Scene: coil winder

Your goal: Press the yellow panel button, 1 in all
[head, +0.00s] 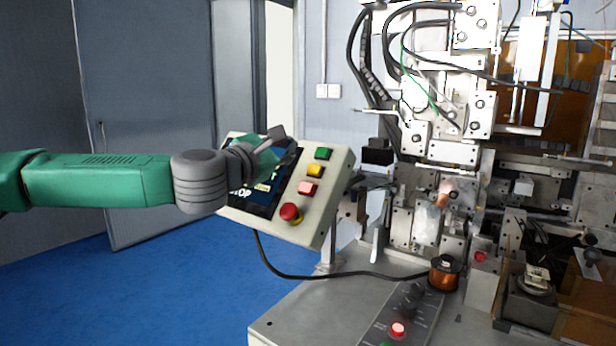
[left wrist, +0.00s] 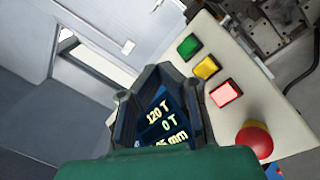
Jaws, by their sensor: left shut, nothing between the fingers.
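The yellow button (head: 314,171) sits on the tilted beige control panel (head: 335,187), between a green button (head: 323,154) above and a red square button (head: 307,187) below. It also shows clearly in the left wrist view (left wrist: 207,67), just right of my fingers. My left gripper (head: 274,137) is shut and empty, in front of the panel's dark screen and left of the yellow button in the head view. It appears apart from the button. The gripper hides part of the screen. My right gripper is not in view.
A red mushroom stop button (head: 290,212) stands out below the square buttons. The coil winder (head: 440,180) fills the right side. A black cable hangs below the panel to the grey machine table (head: 300,322). Blue floor lies open at the lower left.

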